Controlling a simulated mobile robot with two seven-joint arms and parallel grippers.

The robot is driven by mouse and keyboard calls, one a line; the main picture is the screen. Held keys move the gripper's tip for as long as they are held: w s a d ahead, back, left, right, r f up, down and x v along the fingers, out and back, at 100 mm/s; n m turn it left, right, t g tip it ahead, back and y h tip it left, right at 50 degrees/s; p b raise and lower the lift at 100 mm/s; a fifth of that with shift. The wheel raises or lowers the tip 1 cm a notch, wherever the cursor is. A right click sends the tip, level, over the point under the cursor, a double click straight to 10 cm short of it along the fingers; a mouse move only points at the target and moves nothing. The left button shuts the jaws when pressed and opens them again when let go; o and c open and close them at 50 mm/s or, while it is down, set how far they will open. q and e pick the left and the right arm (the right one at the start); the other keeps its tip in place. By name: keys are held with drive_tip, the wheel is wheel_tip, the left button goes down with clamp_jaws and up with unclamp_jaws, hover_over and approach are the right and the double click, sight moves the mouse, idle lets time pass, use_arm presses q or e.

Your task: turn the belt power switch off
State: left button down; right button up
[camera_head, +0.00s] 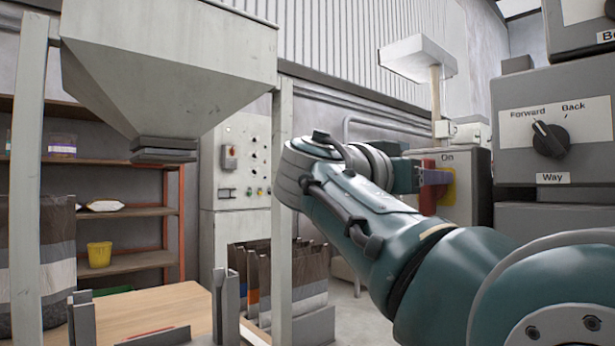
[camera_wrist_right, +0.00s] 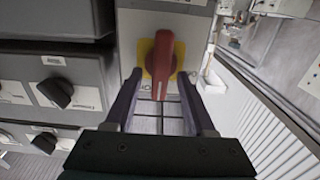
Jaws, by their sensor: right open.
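The belt power switch is a red handle (camera_head: 428,198) on a yellow plate (camera_head: 449,187), on the front of a grey box (camera_head: 471,182) marked "On" near its top. The handle looks upright in the head view. In the right wrist view the red handle (camera_wrist_right: 161,58) and yellow plate (camera_wrist_right: 147,50) are straight ahead. My right gripper (camera_wrist_right: 160,80) is open, with one finger on each side of the handle. I cannot tell whether either finger touches it. My left gripper is not in view.
A grey control box (camera_head: 540,118) with a black "Forward/Back" knob (camera_head: 550,139) stands close on the right. A hopper (camera_head: 165,70) on pale posts and a wooden table (camera_head: 150,309) are at the left. Bags (camera_head: 310,280) stand behind a post.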

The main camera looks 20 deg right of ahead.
drive_tip(key=shift+a, duration=0.15)
drive_tip(key=shift+c, duration=0.2)
clamp_jaws()
idle(0.3)
